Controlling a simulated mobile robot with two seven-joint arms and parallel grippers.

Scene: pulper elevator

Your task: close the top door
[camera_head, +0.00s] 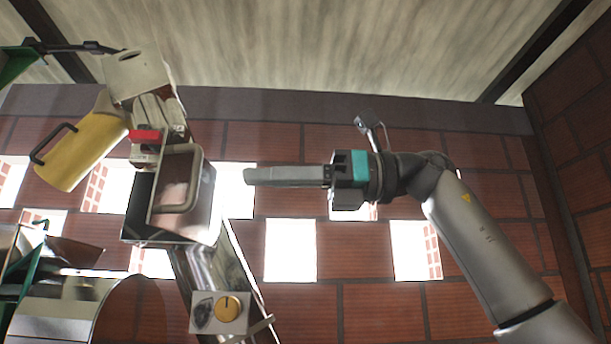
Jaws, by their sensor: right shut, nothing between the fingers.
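The elevator's upper housing hangs tilted at left centre. On its front is a clear panel with a rounded tan frame (205,180), which looks like the top door. It stands over a dark-sided box (140,210), and I cannot tell how far open it is. My right gripper (250,176) comes in from the right, with its fingers shut and empty, pointing left. Its fingertips are a short way right of the tan frame in the picture, seemingly apart from it. My left gripper is not in view.
A yellow container with a black handle (82,152) is left of the housing. A red part (145,136) sits above the box. Below is a plate with a yellow knob (228,308). Green and metal machinery fills the lower left. Behind is a brick wall (365,310) with bright openings.

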